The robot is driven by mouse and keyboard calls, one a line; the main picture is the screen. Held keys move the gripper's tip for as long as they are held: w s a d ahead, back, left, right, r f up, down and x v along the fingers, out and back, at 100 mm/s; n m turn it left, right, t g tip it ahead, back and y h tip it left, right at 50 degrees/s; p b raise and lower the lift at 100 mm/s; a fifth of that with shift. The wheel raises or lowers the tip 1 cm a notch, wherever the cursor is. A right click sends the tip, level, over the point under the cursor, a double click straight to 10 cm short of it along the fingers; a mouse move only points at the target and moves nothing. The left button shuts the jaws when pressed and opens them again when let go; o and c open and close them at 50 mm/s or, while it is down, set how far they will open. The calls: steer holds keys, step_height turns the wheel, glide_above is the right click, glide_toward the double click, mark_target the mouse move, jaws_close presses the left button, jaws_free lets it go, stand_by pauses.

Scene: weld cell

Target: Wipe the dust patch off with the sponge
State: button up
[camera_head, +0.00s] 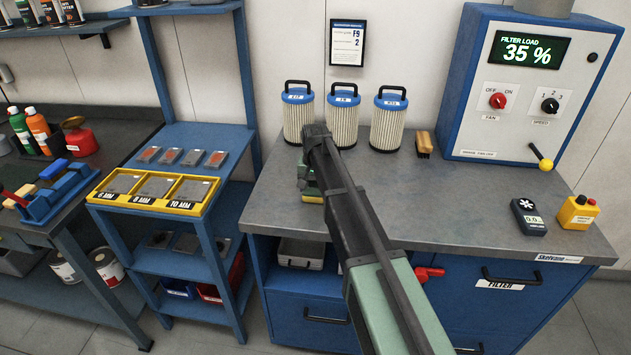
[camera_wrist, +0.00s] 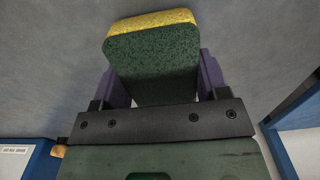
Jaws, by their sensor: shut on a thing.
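The sponge (camera_wrist: 153,65), green with a yellow layer, is between the two purple fingers of my gripper (camera_wrist: 157,78) in the wrist view. My gripper is shut on it. In the head view my gripper (camera_head: 309,180) is low over the left part of the grey bench top (camera_head: 455,205), in front of the filters. A bit of the sponge (camera_head: 311,197) shows below it there. I cannot tell whether the sponge touches the bench top. I cannot make out the dust patch in either view; my arm covers part of the bench.
Three white filters with blue caps (camera_head: 388,122) stand at the back of the bench, close behind my gripper. A brush (camera_head: 424,145) lies right of them. A blue control box (camera_head: 528,90), a meter (camera_head: 528,217) and a yellow button box (camera_head: 578,213) are at the right. The bench's middle right is clear.

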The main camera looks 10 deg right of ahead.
mark_target(314, 192)
steer(key=s, duration=0.1)
steer(key=s+a, duration=0.1)
steer(key=s, duration=0.1)
steer(key=shift+w+d, duration=0.7)
steer(key=shift+w, duration=1.2)
steer(key=shift+w+d, duration=0.65)
steer(key=shift+w, duration=1.25)
steer(key=shift+w+d, duration=0.7)
steer(key=shift+w, duration=1.2)
step_height(314, 192, up, 8)
steer(key=p, duration=0.7)
steer(key=shift+f, duration=0.25)
steer(key=shift+f, duration=0.1)
step_height(314, 192, down, 6)
steer(key=b, duration=0.5)
steer(key=shift+b, duration=0.35)
steer(key=shift+f+b, duration=0.95)
steer(key=shift+s, duration=0.2)
